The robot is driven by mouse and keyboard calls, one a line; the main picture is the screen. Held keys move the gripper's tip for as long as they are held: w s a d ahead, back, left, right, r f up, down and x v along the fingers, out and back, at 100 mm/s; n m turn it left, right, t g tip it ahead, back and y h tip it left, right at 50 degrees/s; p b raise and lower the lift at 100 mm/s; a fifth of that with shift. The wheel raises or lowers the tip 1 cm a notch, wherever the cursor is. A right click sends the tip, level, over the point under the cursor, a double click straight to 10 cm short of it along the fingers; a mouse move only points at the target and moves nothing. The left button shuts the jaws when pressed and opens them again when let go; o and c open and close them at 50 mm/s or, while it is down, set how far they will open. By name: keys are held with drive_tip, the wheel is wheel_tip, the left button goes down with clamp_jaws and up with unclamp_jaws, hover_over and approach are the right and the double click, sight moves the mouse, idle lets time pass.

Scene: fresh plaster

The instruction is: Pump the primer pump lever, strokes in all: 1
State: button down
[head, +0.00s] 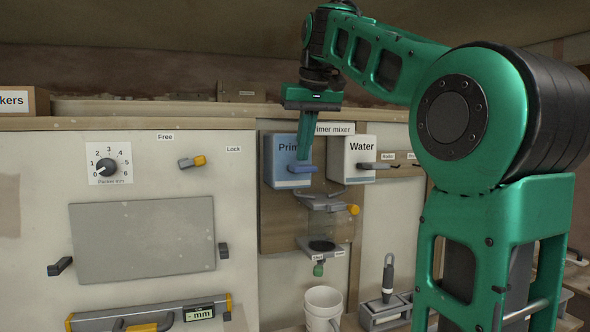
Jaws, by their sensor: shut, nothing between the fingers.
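The primer box (280,168), with a blue-tinted front, hangs on the panel of the mixer and its label is partly hidden by my gripper. Its pump lever (301,169) is a short blue handle sticking out to the right at the lower front. My gripper (304,158) points down with its fingers shut and empty. The fingertips are just above the lever or in front of it; I cannot tell whether they touch.
The water box (351,160) with its dark lever (375,166) is close on the right. Below are a clear mixing chamber (328,222) with an orange knob, and a white mug (323,305). A dial (107,168), a latch (192,162) and a grey panel (142,240) are to the left.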

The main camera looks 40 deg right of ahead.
sight(303, 165)
drive_tip(key=shift+f, duration=0.15)
drive_tip(key=shift+f, duration=1.8)
drive_tip(key=shift+r, duration=1.95)
drive_tip(key=shift+r, duration=0.1)
drive_tip(key=shift+r, duration=2.4)
